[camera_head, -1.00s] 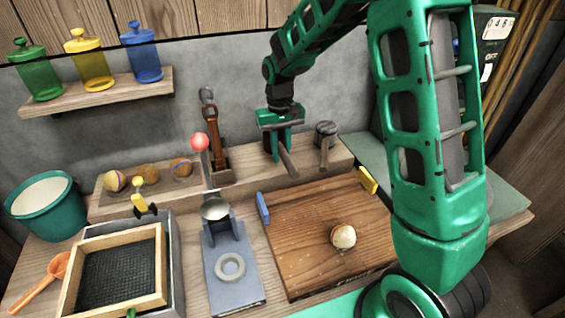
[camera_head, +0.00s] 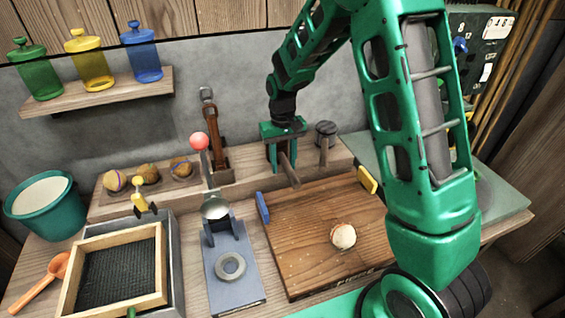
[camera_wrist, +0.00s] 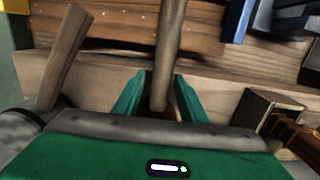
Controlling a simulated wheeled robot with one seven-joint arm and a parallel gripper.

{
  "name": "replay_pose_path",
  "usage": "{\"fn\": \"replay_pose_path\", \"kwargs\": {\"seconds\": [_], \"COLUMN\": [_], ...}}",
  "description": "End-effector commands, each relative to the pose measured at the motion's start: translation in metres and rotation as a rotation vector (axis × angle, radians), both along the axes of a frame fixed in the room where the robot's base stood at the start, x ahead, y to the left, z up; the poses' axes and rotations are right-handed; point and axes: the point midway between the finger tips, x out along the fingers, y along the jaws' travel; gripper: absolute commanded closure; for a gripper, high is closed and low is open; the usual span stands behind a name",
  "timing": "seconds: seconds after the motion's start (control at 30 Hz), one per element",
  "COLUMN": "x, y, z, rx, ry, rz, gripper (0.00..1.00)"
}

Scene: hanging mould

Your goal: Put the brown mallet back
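My gripper (camera_head: 284,160) is over the right part of the raised back ledge, with its fingers pointing down. It is shut on the brown mallet (camera_head: 290,173), whose wooden handle sticks out towards the front of the bench. In the wrist view the handle (camera_wrist: 168,45) runs up the picture from between the green fingers (camera_wrist: 160,85). The mallet's head is mostly hidden by my gripper. I cannot tell whether the mallet touches the ledge.
A grey-headed mallet (camera_head: 326,130) stands just right of my gripper. A brown strap-like tool (camera_head: 215,135) in a wooden holder is to the left. A wooden board (camera_head: 310,250) with a pale ball (camera_head: 343,236) lies in front. A red-knobbed lever (camera_head: 200,142) rises left of it.

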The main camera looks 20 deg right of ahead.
Motion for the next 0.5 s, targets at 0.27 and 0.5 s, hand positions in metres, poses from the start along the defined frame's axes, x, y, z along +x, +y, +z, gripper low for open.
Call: {"fn": "replay_pose_path", "kwargs": {"seconds": [0.27,0.5], "x": [0.000,0.002], "y": [0.000,0.000], "z": [0.001,0.026], "rx": [0.000,0.001], "ry": [-0.001,-0.004], "rz": [0.000,-0.001], "gripper": [0.63,0.63]}}
